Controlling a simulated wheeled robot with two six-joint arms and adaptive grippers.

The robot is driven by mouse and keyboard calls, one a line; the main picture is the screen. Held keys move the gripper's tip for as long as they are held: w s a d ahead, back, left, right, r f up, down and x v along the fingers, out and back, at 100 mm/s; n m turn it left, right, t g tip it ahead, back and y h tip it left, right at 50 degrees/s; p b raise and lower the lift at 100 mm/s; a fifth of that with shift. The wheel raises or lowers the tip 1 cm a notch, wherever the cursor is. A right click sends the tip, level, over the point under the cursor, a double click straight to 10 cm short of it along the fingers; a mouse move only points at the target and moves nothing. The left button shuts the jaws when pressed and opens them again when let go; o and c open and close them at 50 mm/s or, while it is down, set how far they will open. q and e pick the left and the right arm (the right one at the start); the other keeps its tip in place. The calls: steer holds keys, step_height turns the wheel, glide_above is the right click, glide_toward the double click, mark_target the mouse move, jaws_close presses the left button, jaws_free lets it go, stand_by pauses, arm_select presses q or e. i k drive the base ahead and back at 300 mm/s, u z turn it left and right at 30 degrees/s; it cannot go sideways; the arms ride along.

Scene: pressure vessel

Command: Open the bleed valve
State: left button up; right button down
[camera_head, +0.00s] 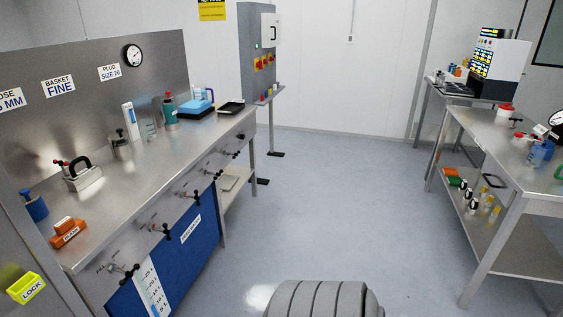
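No part is labelled legibly as the bleed valve, so I cannot tell which one it is. Several small valves with dark handles line the front of the left steel bench (150,165). The nearest is a front valve (124,269) at the lower left; another front valve (160,229) sits farther along. Whether they are open or closed is too small to tell. A metal block with a black handle and red-tipped fittings (82,176) stands on the bench. A small metal pot with a black knob (121,148) stands farther back. Neither of my grippers is in view.
An orange FLUSH block (68,233) and a yellow LOCK box (27,288) are at the near left. A grey cabinet (258,50) stands at the back. A right steel table (500,150) holds bottles and a dial. The floor between is clear.

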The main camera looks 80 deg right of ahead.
mark_target(217, 174)
steer(key=z, duration=2)
